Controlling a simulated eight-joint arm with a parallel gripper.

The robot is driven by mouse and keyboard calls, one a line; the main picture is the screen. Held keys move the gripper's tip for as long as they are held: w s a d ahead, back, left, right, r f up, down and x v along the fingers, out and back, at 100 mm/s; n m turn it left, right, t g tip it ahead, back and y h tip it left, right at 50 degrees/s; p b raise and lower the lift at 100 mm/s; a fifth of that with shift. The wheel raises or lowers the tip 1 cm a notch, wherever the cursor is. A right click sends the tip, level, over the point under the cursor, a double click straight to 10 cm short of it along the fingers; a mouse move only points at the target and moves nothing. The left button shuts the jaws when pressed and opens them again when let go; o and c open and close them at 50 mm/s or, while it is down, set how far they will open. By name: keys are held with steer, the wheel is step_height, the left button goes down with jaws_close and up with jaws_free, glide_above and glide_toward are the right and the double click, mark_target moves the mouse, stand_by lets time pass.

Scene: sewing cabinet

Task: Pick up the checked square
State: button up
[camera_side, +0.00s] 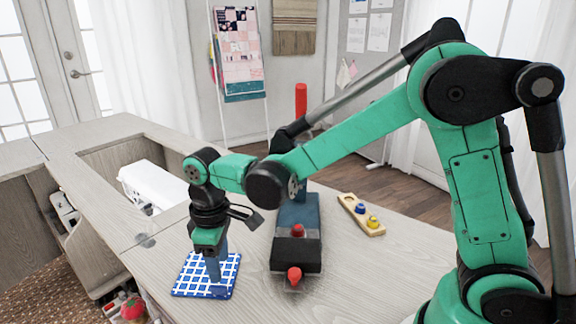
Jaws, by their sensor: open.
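The checked square (190,283) is a flat blue and white piece lying on the wooden cabinet top, near its front left edge. My gripper (213,272) points down over the square, with its blue-grey fingers in front of the square's middle. The gripper is open, with nothing seen between its fingers. I cannot tell whether the fingertips touch the square. The fingers hide a small part of the pattern.
A dark blue and black device with red knobs (297,245) stands right of the square. A wooden holder with blue and yellow pieces (362,215) lies farther right. A white machine (155,186) sits in the cabinet opening behind. The front right top is clear.

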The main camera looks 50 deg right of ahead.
mark_target(222, 286)
steer(key=shift+f, duration=3)
steer(key=shift+c, duration=0.2)
jaws_close()
